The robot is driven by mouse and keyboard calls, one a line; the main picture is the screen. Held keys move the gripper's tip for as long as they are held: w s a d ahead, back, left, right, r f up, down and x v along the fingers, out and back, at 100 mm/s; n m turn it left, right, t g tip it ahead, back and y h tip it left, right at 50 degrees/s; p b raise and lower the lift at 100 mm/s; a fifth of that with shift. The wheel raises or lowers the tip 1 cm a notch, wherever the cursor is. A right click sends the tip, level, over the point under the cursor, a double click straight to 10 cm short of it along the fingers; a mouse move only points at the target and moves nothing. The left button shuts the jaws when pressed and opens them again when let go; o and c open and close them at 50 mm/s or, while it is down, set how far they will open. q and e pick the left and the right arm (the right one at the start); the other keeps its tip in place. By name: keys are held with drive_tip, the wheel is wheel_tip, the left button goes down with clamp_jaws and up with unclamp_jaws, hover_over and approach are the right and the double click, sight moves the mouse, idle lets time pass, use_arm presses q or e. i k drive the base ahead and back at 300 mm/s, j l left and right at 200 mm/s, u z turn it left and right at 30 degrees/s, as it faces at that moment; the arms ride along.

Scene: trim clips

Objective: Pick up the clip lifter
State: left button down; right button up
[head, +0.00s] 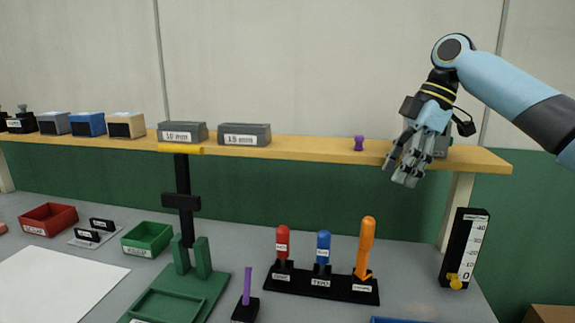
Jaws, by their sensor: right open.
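A black rack (321,287) on the bench holds three upright tools: a red-handled one (282,243), a blue-handled one (323,247) and a longer orange one (367,242). Their small labels are too blurred to read surely, so I cannot tell which tool is the clip lifter. My right gripper (405,170) is open and empty, pointing down at the right end of the shelf, above and to the right of the rack. It is apart from all three tools. My left gripper is not in view.
The wooden shelf (310,149) carries grey 10 mm (182,132) and 15 mm (244,134) blocks and a small purple piece (359,143). A black scale (465,248) stands at right. A purple rod (247,286), green press (185,290) and red (48,219) and green (147,239) trays occupy the bench.

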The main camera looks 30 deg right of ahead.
sight(366, 248)
drive_tip(key=k, duration=1.5)
